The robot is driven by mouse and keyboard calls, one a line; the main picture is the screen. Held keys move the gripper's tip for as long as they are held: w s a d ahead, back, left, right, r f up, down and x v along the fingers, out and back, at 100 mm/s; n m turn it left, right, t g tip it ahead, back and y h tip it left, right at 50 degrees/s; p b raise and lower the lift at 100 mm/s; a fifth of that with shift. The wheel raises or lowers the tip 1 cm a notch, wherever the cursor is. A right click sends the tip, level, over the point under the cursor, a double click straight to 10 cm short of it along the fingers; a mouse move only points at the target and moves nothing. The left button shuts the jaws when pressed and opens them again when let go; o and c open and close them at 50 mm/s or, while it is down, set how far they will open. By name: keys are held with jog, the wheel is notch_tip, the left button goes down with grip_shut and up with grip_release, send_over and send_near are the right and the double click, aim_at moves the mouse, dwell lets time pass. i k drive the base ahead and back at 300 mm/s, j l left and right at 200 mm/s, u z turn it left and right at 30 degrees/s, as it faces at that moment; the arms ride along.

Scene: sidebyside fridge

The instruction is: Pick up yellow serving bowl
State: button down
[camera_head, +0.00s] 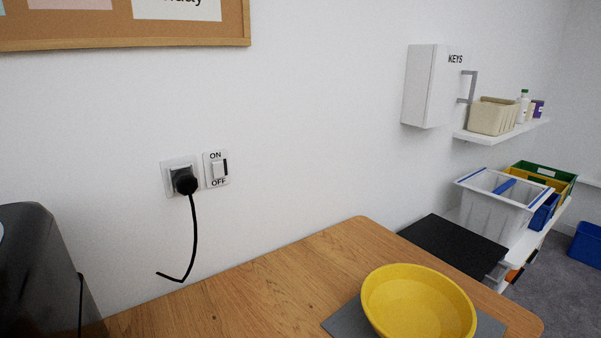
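The yellow serving bowl (418,304) stands upright at the bottom right of the head view, near the right end of a wooden table (245,295). It rests on a grey mat (346,319), and its near edge is cut off by the frame. The inside that shows looks empty. My gripper is not in this view.
A dark appliance (40,270) stands at the left. A black cord (195,235) hangs from a wall plug beside a switch (217,169). Right of the table are a black surface (452,245), a white bin (495,208) and a wall shelf (500,131). The table left of the bowl is clear.

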aim_at(399, 299)
jog(key=l+u, duration=0.1)
jog(key=u, duration=0.25)
jog(key=l+u, duration=0.35)
jog(key=l, duration=0.25)
jog(key=l+u, duration=0.3)
jog(key=l, duration=1)
jog(key=k+l+u, duration=0.1)
jog(key=l, duration=0.55)
jog(key=k+l, duration=0.1)
jog(key=l, duration=0.6)
jog(key=l+u, duration=0.1)
jog(key=l, duration=0.55)
jog(key=k, duration=0.05)
